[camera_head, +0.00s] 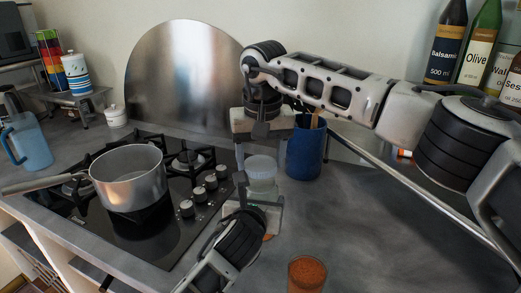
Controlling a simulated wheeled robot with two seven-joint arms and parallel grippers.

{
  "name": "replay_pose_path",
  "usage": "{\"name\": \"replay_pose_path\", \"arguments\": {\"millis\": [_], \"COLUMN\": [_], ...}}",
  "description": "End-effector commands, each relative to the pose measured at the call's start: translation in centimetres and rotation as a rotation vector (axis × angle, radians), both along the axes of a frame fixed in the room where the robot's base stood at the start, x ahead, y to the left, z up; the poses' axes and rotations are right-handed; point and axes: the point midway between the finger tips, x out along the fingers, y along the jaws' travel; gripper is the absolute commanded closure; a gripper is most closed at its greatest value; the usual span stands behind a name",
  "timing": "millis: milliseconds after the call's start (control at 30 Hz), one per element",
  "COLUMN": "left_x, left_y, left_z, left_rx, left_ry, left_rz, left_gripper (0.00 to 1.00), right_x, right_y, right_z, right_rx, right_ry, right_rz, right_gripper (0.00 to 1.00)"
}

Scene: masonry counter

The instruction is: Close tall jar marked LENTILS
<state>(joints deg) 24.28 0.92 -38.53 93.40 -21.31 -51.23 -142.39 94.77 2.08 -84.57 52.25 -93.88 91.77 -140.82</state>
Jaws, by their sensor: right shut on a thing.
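A pale, clear jar (263,187) stands upright beside the hob, in the middle of the view. No LENTILS marking is readable on it. A whitish round lid (261,164) shows at its top; I cannot tell whether it is seated or just above the rim. My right gripper (257,144) comes down from above and is shut on the lid, its fingertips hard to make out. My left gripper (262,205) reaches up from below, its fingers around the lower jar. Whether it is shut on the jar is unclear.
A blue crock (305,150) with a utensil stands close behind right. A steel pot (130,178) sits on the hob (165,232) at left. A glass of orange-red contents (306,274) is at the front. Bottles (480,45) stand on a shelf at right. Counter right of the jar is clear.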

Motion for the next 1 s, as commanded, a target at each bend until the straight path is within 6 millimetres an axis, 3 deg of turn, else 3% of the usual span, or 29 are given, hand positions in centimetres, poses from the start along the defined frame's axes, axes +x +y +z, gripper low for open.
{"name": "replay_pose_path", "arguments": {"millis": [433, 1000], "left_x": [0.0, 0.0], "left_y": [0.0, 0.0], "left_z": [-0.1, -0.1], "left_rx": [0.0, 0.002], "left_ry": [0.001, 0.002], "left_rz": [0.0, 0.001], "left_gripper": [0.7, 0.7], "right_x": [0.0, 0.0], "right_y": [0.0, 0.0], "right_z": [0.1, -1.7], "right_rx": [0.0, 0.0], "right_ry": [-0.001, 0.0], "right_rz": [0.0, 0.001], "right_gripper": [0.59, 0.59]}}
